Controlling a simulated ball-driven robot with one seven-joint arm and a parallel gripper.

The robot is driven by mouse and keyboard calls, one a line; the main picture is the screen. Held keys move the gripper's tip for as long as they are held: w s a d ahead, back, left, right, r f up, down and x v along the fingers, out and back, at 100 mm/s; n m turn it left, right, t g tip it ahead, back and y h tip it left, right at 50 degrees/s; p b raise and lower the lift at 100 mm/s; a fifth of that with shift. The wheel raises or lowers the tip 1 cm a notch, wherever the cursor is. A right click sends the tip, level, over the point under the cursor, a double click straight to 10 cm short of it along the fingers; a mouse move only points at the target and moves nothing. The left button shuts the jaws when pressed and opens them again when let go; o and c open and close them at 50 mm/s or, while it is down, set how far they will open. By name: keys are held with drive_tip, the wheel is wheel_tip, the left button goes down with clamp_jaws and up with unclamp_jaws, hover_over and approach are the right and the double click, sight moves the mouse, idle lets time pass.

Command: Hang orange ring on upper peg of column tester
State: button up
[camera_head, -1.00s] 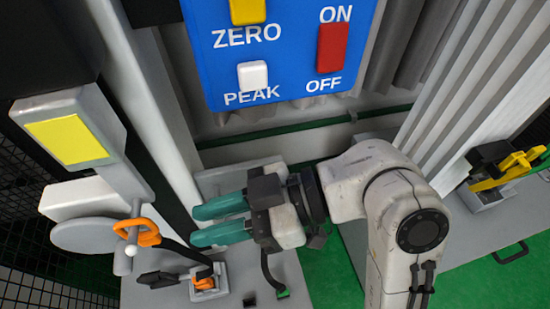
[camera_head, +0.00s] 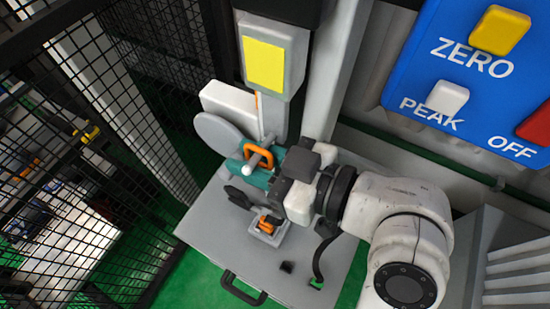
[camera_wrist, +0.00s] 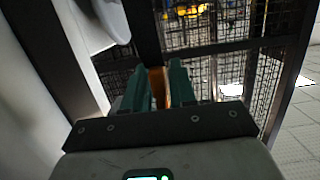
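The orange ring (camera_head: 262,151) is around a grey peg with a round white tip (camera_head: 248,171), on the column tester below its yellow display (camera_head: 265,64). A grey disc (camera_head: 216,134) is beside it at left. My gripper (camera_head: 264,168) is at the ring from the right, with its teal fingers partly behind the ring and peg. In the wrist view, the fingers (camera_wrist: 158,88) stand apart with an orange surface (camera_wrist: 158,85) between them. I cannot tell whether they grip it. A small orange piece sits in a grey holder (camera_head: 268,228) below.
The grey bench top (camera_head: 215,223) has a dark handle (camera_head: 240,288) at its front. A black mesh fence (camera_head: 100,130) stands at left. A blue panel (camera_head: 480,75) with buttons is at upper right. Green floor shows around the bench.

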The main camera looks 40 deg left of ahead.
drive_tip(key=shift+a+f, duration=0.1)
drive_tip(key=shift+a, duration=0.2)
drive_tip(key=shift+c, duration=0.4)
clamp_jaws()
drive_tip(key=shift+c, duration=1)
unclamp_jaws()
drive_tip(key=shift+c, duration=0.2)
drive_tip(key=shift+r+p, duration=0.35)
drive_tip(key=shift+r, duration=0.4)
drive_tip(key=shift+s, duration=0.1)
drive_tip(key=shift+s+d+f, duration=0.1)
drive_tip(key=shift+s+d, duration=0.15)
drive_tip(key=shift+s, duration=0.7)
drive_tip(key=shift+s+d+f, duration=0.1)
drive_tip(key=shift+s+d, duration=0.1)
drive_tip(key=shift+s, duration=0.7)
drive_tip(key=shift+s+d+f, duration=0.1)
drive_tip(key=shift+s+d, duration=0.15)
drive_tip(key=shift+s, duration=0.7)
